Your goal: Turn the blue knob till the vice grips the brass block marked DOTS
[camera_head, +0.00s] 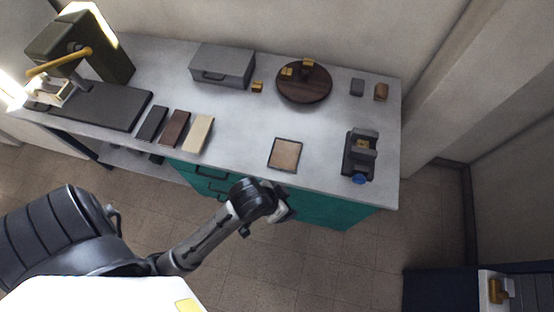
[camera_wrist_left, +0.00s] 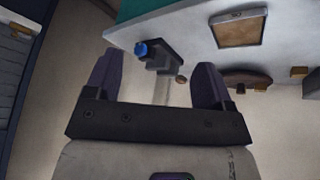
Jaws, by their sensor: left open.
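The vice (camera_head: 348,160) is a dark grey block near the right front corner of the bench, with its blue knob (camera_head: 359,180) facing the front edge. A small brass block (camera_head: 363,143) sits between its jaws; its marking is too small to read. In the left wrist view the blue knob (camera_wrist_left: 141,49) and the dark vice (camera_wrist_left: 165,58) show ahead, between the fingers. My left gripper (camera_wrist_left: 156,78) is open and empty, apart from the knob. In the head view my left gripper (camera_head: 283,212) is partly hidden by its wrist, in front of the bench and left of the vice.
A framed brown pad (camera_head: 285,154) lies left of the vice. Other brass blocks sit on the round wooden stand (camera_head: 304,92) and beside the grey box (camera_head: 222,66). Three flat slabs (camera_head: 174,128) and a green press (camera_head: 80,50) stand left. The bench front is teal.

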